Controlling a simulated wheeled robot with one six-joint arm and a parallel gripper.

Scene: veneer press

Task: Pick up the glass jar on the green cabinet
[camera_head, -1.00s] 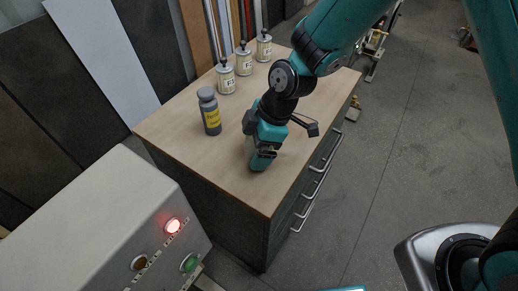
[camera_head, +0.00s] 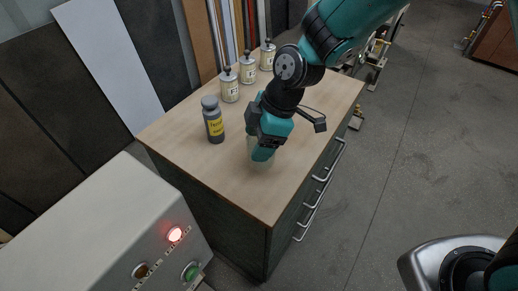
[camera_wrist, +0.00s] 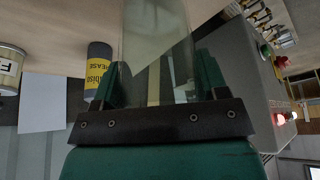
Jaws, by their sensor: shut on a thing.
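The clear glass jar (camera_wrist: 155,35) stands out between my fingers in the wrist view, with the wood top showing behind and through it. My gripper (camera_wrist: 158,82) is shut on it, with a teal finger at each side. In the head view my gripper (camera_head: 264,143) is over the wood top of the green cabinet (camera_head: 215,168), and it hides most of the jar; only a faint pale edge shows beside the finger. I cannot tell whether the jar touches the top.
A dark grease bottle with a yellow label (camera_head: 213,120) stands left of my gripper; it also shows in the wrist view (camera_wrist: 99,68). Several white canisters (camera_head: 229,87) stand at the back. A grey control box with a lit red lamp (camera_head: 175,234) is at front left.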

